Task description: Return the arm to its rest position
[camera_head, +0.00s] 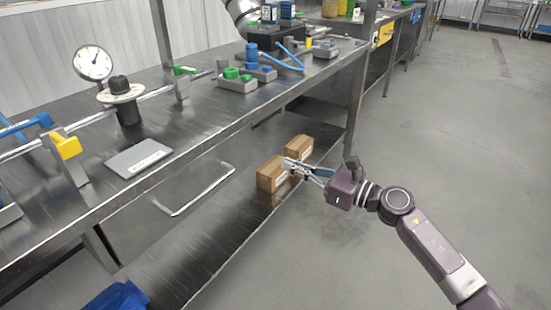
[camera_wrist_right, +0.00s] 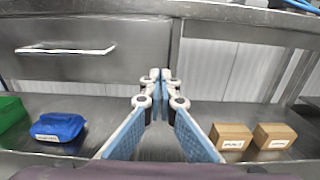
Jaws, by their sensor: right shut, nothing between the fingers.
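My right arm comes in from the lower right in the head view, stretched over the floor beside the metal bench. Its right gripper (camera_head: 305,169) points left toward the bench's lower shelf and overlaps two cardboard boxes in the picture. In the wrist view the right gripper (camera_wrist_right: 160,76) has its fingertips together with nothing between them, and the blue finger pads flare toward the camera. There the boxes lie to the right of the fingers, apart from them. My left gripper is not in view.
The two boxes, nearer (camera_head: 269,179) and farther (camera_head: 299,147), sit on the lower shelf (camera_head: 205,240). A blue bundle (camera_wrist_right: 58,127) and a green item (camera_wrist_right: 12,120) are at the wrist view's left. A drawer handle (camera_head: 205,190) projects from the bench. The floor (camera_head: 430,150) is clear.

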